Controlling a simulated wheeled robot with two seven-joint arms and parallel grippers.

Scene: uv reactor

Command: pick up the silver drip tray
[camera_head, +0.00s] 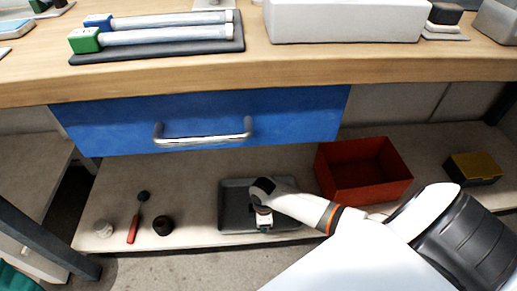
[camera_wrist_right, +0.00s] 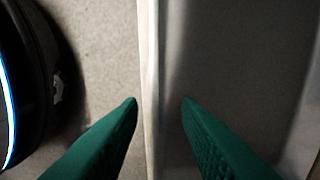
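The silver drip tray (camera_head: 234,200) looks like a shallow grey rectangular tray. It lies flat on the lower shelf below the blue drawer. My right arm reaches across it, hiding part of its middle and right side. My right gripper (camera_head: 264,226) points down at the tray's front edge. In the right wrist view the green fingers of my right gripper (camera_wrist_right: 160,102) are apart, with the tray's pale rim (camera_wrist_right: 152,50) running between them. The tray's grey inside (camera_wrist_right: 225,70) lies beyond the right finger. Contact cannot be told.
A red open box (camera_head: 362,172) stands right of the tray, close to my right arm. A black box with a yellow top (camera_head: 474,167) is farther right. A red-handled tool (camera_head: 134,228) and small round items lie left. The blue drawer (camera_head: 200,118) and bench overhang the shelf.

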